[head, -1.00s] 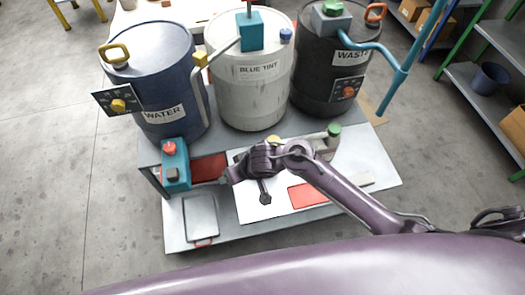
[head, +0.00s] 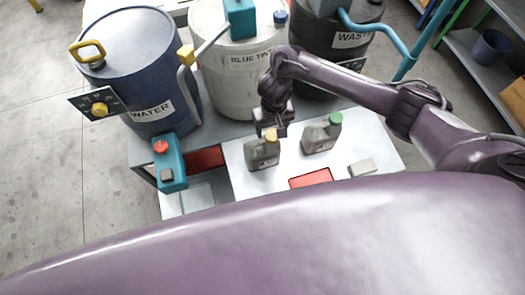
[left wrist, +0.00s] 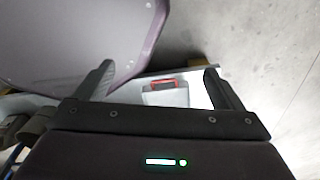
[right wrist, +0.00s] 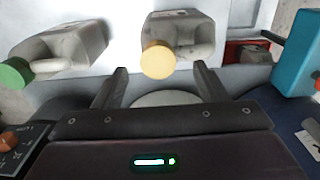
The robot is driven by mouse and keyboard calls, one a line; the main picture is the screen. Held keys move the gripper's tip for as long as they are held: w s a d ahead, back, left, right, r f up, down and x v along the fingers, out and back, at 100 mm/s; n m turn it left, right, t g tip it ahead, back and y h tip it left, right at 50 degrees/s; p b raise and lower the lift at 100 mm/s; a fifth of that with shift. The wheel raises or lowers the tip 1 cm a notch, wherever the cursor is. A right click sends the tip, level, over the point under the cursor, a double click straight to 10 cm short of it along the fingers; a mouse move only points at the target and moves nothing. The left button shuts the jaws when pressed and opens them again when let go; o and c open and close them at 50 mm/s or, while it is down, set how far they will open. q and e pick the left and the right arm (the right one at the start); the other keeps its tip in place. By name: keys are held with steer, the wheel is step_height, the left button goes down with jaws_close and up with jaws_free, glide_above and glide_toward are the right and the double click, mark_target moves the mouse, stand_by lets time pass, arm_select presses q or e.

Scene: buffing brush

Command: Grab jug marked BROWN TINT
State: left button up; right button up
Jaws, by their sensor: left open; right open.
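Two grey jugs stand on the white work surface. The one with the yellow-orange cap (head: 263,155) is on the left, and the one with the green cap (head: 322,135) is to its right. Their labels are too small to read. My right gripper (head: 272,128) is open, close by the yellow-capped jug on its barrel side. In the right wrist view the yellow-capped jug (right wrist: 185,35) is upright just beyond the fingertips, and the green-capped jug (right wrist: 65,48) is to the left. My left gripper (left wrist: 158,72) is open and empty; the head view does not show it.
Behind stand a blue WATER drum (head: 142,65), a pale BLUE TINT drum (head: 237,75) and a dark WASTE drum (head: 345,45). A teal box (head: 170,163) with a red button is left of the jugs. A red pad (head: 311,178) and a pale block (head: 362,168) lie in front.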

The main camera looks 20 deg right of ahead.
mark_target(271, 135)
steer(key=f, duration=0.3)
steer(key=shift+w+d, duration=0.15)
steer(key=shift+w, duration=0.1)
steer(key=shift+f, duration=0.5)
steer(key=c, duration=1.1)
arm_select(q)
steer(key=shift+w+f, duration=0.2)
steer(key=shift+w, duration=0.45)
arm_select(e)
jaws_close()
steer(key=shift+w, duration=0.1)
